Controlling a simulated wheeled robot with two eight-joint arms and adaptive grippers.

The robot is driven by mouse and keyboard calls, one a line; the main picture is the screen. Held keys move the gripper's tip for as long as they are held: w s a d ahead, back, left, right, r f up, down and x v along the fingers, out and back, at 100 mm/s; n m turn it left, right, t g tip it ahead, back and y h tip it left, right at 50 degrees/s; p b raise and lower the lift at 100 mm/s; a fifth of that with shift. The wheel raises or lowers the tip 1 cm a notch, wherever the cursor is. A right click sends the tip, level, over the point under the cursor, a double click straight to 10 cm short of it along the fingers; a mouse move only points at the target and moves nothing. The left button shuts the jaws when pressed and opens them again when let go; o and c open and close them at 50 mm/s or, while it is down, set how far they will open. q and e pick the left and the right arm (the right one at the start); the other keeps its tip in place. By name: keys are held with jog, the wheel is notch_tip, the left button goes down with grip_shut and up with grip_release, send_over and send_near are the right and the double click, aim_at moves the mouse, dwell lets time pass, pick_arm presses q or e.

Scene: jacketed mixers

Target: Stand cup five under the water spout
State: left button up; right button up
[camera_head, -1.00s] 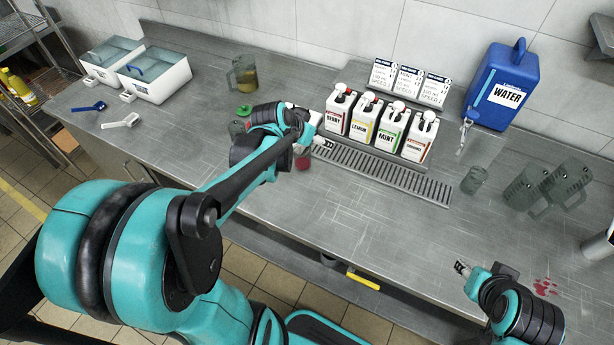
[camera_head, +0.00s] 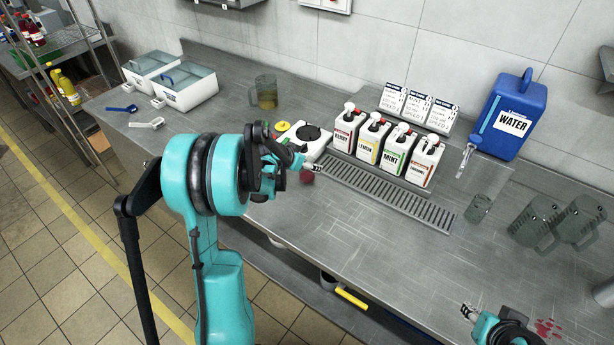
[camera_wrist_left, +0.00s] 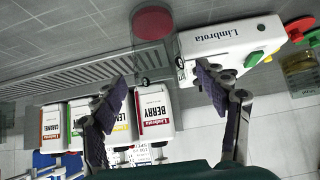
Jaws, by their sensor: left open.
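The blue water jug (camera_head: 512,120) stands at the back right, with its spout (camera_head: 465,160) at its lower left. A clear cup (camera_head: 478,208) stands on the counter below and slightly right of the spout. Another clear cup with red contents (camera_wrist_left: 152,24) is near the white mixer base (camera_wrist_left: 230,48); its red part (camera_head: 307,176) shows in the head view. I cannot read a number on either cup. My left gripper (camera_head: 313,167) is open; in the wrist view its fingers (camera_wrist_left: 165,88) are apart with nothing held between them. My right gripper (camera_head: 468,313) is low at the right, its opening unclear.
Berry, lemon, mint and caramel bottles (camera_head: 385,145) stand behind a drip grate (camera_head: 390,190). Clear jugs (camera_head: 540,225) stand at the right. White bins (camera_head: 185,90) and a jug (camera_head: 265,92) are at the left. The front middle counter (camera_head: 380,245) is clear.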

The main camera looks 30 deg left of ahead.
pick_arm(q)
jog(key=shift+x, duration=0.85)
jog(key=shift+s+a+r, duration=0.1)
jog(key=shift+r, duration=0.05)
jog(key=shift+c, duration=1)
jog(key=c, duration=1.2)
jog(key=shift+o, duration=0.2)
